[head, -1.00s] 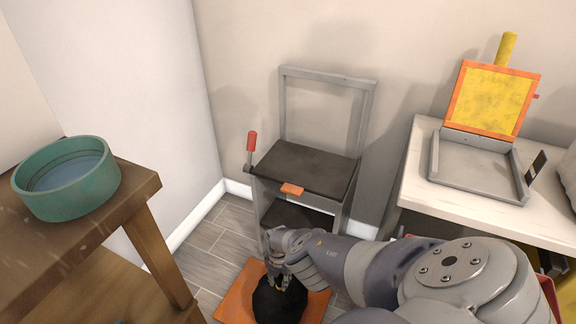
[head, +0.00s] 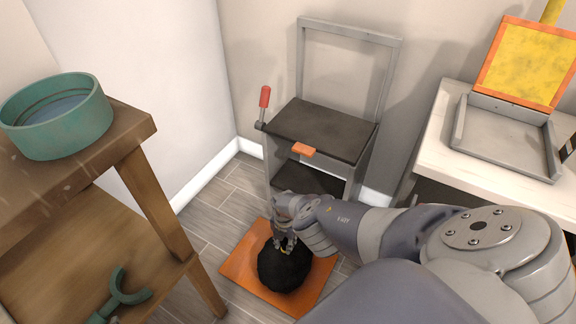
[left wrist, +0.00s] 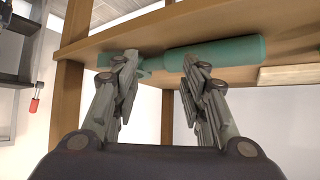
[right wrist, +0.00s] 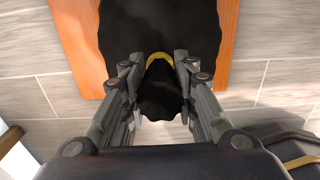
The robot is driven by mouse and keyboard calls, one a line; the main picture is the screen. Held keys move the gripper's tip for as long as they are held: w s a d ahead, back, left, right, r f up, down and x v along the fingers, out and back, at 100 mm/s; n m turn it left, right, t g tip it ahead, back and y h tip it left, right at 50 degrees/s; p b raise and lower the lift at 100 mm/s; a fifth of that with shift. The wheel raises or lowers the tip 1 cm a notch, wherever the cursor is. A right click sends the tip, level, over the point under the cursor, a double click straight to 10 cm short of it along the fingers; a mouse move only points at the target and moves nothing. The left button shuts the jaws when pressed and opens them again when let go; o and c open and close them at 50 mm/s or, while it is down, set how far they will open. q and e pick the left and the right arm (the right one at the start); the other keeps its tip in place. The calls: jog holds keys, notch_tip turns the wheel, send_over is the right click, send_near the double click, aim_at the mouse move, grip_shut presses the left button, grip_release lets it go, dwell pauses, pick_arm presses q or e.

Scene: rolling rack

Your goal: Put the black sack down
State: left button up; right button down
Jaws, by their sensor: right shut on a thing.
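The black sack (head: 284,268) is over the orange mat (head: 242,268) on the floor. I cannot tell for sure whether its bottom touches the mat. My right gripper (head: 285,243) is above the sack, shut on its gathered neck. In the right wrist view the black neck (right wrist: 160,98) with a yellow tie (right wrist: 158,58) is between the fingers (right wrist: 158,85), and the sack's body lies beyond, with the orange mat at both sides. My left gripper (left wrist: 155,85) shows only in the left wrist view, with its fingers apart and nothing gripped, below a wooden shelf.
A grey rack (head: 330,130) with a black top and red handle stands behind the mat. A wooden table (head: 130,130) with a teal basin (head: 60,115) is at left; a teal tool (head: 120,293) lies on its lower shelf. A white table (head: 440,150) is at right.

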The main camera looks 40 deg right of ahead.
pick_arm(q)
jog(key=shift+w+d+r, duration=0.2)
jog(key=shift+w+r, duration=0.05)
jog(key=shift+r, duration=0.05)
pick_arm(e)
jog(key=shift+w, duration=0.1)
pick_arm(q)
jog(key=shift+w+d+r+t, duration=0.1)
jog(key=shift+w+r+t, duration=0.15)
jog(key=shift+t, duration=0.15)
pick_arm(e)
jog(key=c, duration=1.3)
grip_release()
jog(key=shift+f, duration=0.1)
pick_arm(q)
jog(key=shift+s+f, duration=0.1)
